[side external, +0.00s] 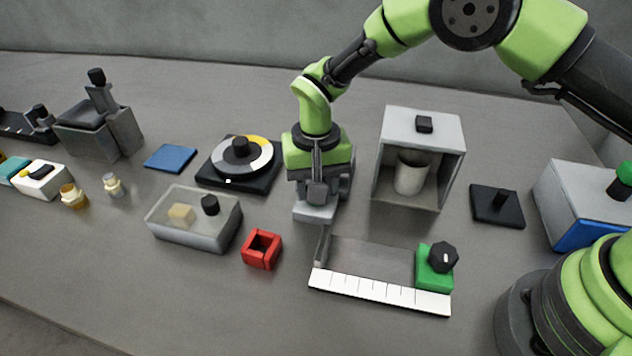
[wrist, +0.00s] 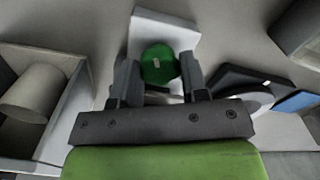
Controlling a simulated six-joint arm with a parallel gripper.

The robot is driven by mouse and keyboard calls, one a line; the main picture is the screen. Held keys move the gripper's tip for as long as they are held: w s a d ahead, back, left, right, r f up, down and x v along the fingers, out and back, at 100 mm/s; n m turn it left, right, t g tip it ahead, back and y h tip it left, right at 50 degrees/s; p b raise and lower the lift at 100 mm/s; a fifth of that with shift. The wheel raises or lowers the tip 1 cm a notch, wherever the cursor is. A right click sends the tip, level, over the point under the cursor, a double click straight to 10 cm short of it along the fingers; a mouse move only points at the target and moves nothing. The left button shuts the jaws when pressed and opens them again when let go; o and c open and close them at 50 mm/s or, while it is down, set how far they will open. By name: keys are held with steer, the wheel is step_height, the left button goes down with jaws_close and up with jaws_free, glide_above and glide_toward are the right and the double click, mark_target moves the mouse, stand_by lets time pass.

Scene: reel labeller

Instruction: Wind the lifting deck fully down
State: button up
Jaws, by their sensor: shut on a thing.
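My gripper (wrist: 159,78) points down, and its two dark fingers close on a round green knob (wrist: 158,63) with a pale mark on top. The knob sits over a pale grey block (wrist: 165,25). In the side external view the block (side external: 314,214) stands on the table right under my gripper (side external: 318,190), which hides the knob there. No raised deck surface shows clearly around the block, so I cannot tell the deck's height.
An open-fronted grey housing (side external: 423,128) with a white cylinder (side external: 411,172) stands close on the right. A dial on a black base (side external: 270,180) is close on the left. A ruled white strip (side external: 380,291) and a red square holder (side external: 262,250) lie in front.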

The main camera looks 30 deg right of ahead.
steer(key=shift+r, duration=0.1)
steer(key=o, duration=0.7)
steer(key=shift+c, duration=0.2)
step_height(320, 180, up, 10)
